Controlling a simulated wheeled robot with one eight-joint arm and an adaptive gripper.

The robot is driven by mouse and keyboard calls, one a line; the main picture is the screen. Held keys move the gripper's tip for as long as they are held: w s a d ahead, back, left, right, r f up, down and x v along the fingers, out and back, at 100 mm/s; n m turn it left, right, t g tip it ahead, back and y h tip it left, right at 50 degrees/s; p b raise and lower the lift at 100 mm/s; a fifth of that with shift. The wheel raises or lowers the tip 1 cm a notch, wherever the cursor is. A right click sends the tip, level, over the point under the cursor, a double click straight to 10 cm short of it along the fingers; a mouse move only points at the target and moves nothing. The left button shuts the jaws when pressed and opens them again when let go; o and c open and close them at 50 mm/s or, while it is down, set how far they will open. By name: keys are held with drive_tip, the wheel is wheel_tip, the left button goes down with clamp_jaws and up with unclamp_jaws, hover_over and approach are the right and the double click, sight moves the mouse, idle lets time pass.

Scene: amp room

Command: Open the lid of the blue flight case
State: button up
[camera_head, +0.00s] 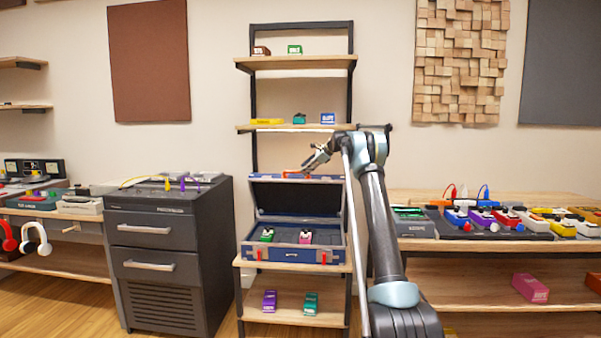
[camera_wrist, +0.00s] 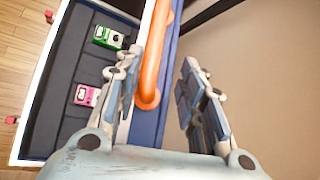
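The blue flight case (camera_head: 293,255) sits on a middle shelf of the rack. Its lid (camera_head: 273,198) stands raised at the back, and the dark inside is exposed. A green pedal (camera_head: 267,235) and a pink pedal (camera_head: 305,237) lie in the case; the wrist view also shows the green pedal (camera_wrist: 108,37) and the pink pedal (camera_wrist: 87,95). An orange handle (camera_wrist: 152,70) runs along the lid's edge. My gripper (camera_head: 308,168) is at the lid's top edge. In the wrist view its fingers are apart, with the handle's end beside the left finger; contact is unclear.
Shelves above the case (camera_head: 297,127) hold small pedals. A lower shelf (camera_head: 290,318) holds a purple and a teal pedal. A dark drawer cabinet (camera_head: 160,255) stands left of the rack. A wooden bench (camera_head: 470,245) with many pedals stands at the right.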

drive_tip(key=s+d, duration=0.3)
drive_tip(key=d, duration=0.4)
drive_tip(key=shift+s, duration=0.2)
